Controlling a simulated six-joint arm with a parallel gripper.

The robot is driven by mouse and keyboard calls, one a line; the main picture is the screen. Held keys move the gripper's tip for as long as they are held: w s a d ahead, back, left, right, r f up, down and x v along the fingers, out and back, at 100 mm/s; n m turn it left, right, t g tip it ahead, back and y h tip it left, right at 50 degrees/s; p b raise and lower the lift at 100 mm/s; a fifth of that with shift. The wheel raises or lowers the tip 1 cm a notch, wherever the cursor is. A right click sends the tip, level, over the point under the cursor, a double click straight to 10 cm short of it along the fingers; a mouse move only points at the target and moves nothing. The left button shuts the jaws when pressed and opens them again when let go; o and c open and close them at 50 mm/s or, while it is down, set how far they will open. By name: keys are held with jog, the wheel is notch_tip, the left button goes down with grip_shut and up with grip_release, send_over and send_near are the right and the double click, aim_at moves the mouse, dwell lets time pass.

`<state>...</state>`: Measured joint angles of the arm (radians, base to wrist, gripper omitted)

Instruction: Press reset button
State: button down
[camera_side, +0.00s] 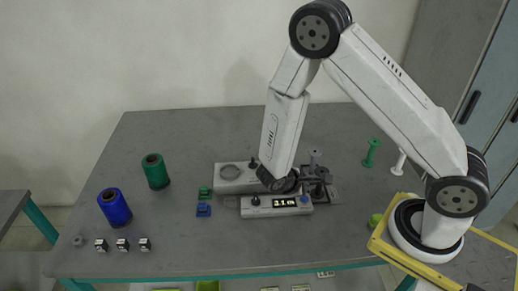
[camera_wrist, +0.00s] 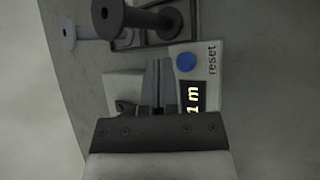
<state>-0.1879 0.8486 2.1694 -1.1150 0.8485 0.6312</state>
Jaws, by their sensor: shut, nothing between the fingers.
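The counter box (camera_side: 277,212) is a pale unit with a dark display (camera_side: 283,202) reading what looks like 11 m. Its blue reset button (camera_side: 305,199) is at the box's right end. In the wrist view the blue button (camera_wrist: 186,62) sits beside the printed word "reset", and the display (camera_wrist: 193,98) shows part of its reading. My gripper (camera_wrist: 158,62) is shut and empty, with its fingertips just left of the button, apart from it in the picture. In the side view my gripper is low over the box, left of the button, its fingers largely hidden.
A dark bobbin (camera_wrist: 140,18) is on the winder beyond the button. A green spool (camera_side: 155,171) and a blue spool (camera_side: 115,207) stand at the left, with several small cubes in front. Green (camera_side: 371,152) and white (camera_side: 398,162) bobbins stand at right. The table's back left is clear.

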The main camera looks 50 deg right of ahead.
aim_at(302, 199)
jog(key=shift+f, duration=0.8)
jog(key=shift+f, duration=0.9)
dwell(2.6)
jog(key=shift+r, duration=0.9)
jog(key=shift+r, duration=0.1)
jog(key=shift+r, duration=2.4)
jog(key=shift+s+r, duration=0.1)
